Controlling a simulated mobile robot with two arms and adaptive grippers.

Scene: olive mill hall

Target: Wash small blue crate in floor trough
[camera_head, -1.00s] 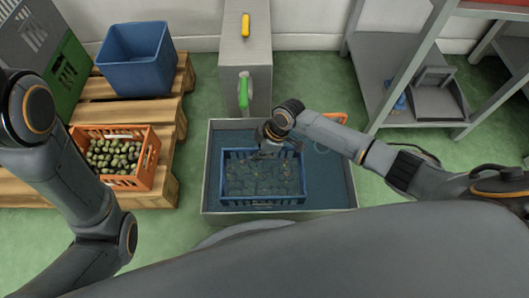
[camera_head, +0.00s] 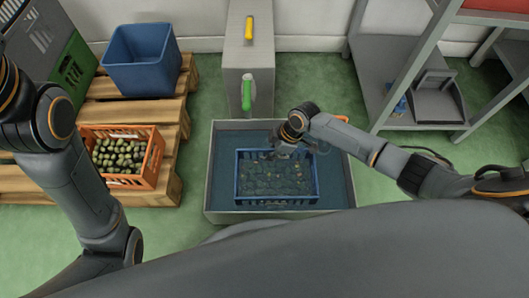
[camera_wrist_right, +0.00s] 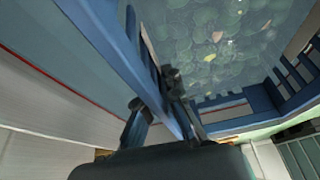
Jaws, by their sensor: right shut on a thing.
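The small blue crate (camera_head: 276,199) sits upright in the grey floor trough (camera_head: 208,190), in dark water. Greenish, leaf-like bits with a few yellow ones cover the area inside it. My right gripper (camera_head: 283,150) is at the crate's far side, left of its far right corner. In the right wrist view the fingers (camera_wrist_right: 163,98) are shut on the blue crate wall (camera_wrist_right: 105,40), one on each side. The exact contact is partly hidden by the gripper body. My left arm shows at the left, but its gripper is out of view.
An orange crate of olives (camera_head: 150,175) and a larger blue bin (camera_head: 140,60) stand on pallets at left. Grey shelving (camera_head: 400,120) stands at right. Green floor is free between.

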